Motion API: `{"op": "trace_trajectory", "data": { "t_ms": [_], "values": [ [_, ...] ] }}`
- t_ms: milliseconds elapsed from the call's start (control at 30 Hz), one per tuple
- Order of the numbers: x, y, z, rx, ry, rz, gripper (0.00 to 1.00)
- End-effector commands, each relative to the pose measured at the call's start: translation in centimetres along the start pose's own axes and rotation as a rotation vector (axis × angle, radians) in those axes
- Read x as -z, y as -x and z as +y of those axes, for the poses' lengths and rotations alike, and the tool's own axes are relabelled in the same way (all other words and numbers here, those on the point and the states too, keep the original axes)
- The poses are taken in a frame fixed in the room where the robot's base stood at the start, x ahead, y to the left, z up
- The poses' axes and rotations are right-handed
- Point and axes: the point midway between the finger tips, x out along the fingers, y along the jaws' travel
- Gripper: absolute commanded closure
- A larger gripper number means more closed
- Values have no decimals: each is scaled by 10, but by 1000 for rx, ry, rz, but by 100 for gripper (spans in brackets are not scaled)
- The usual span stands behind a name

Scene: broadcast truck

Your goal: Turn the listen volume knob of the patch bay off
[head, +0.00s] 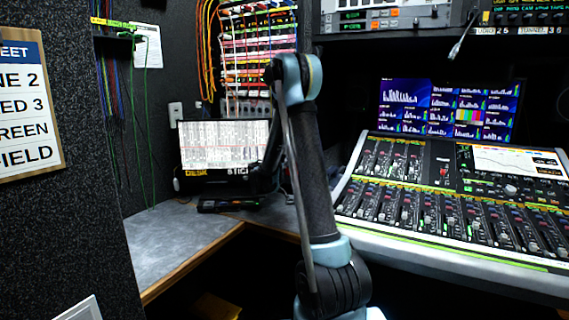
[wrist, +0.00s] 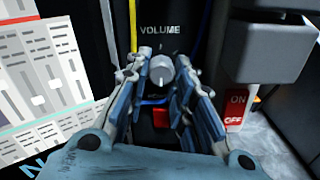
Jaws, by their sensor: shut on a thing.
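The volume knob (wrist: 161,69) is a small pale grey round knob below a white "VOLUME" label (wrist: 160,30) on a dark panel in the wrist view. My gripper (wrist: 163,76) has its two blue-grey fingers on either side of the knob, shut on it. A pointer mark on the knob is not clear enough to read. In the head view the patch bay (head: 259,50) stands at the back with rows of coloured sockets and cables. My arm hides the knob and gripper there.
A red block (wrist: 161,117) sits below the knob between my fingers. A grey box with a red ON/OFF label (wrist: 235,110) is close on the right. A lit screen (head: 224,145) stands on the grey desk (head: 175,240). A mixing console (head: 440,200) is at right.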

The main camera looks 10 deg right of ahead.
Motion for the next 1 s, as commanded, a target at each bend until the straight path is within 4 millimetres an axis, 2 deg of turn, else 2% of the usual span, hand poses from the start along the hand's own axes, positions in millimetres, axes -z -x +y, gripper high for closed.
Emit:
{"op": "trace_trajectory", "data": {
  "t_ms": [233,267,300,667,867,1000],
  "values": [
    [-1,-1,2,-4,3,-3,100],
    [-1,-1,2,-4,3,-3,73],
    [-1,-1,2,-3,3,-3,69],
    [-1,2,0,0,1,-2,69],
    [0,25,0,-2,1,-1,69],
    [0,53,1,-3,1,-1,69]
  ]
}}
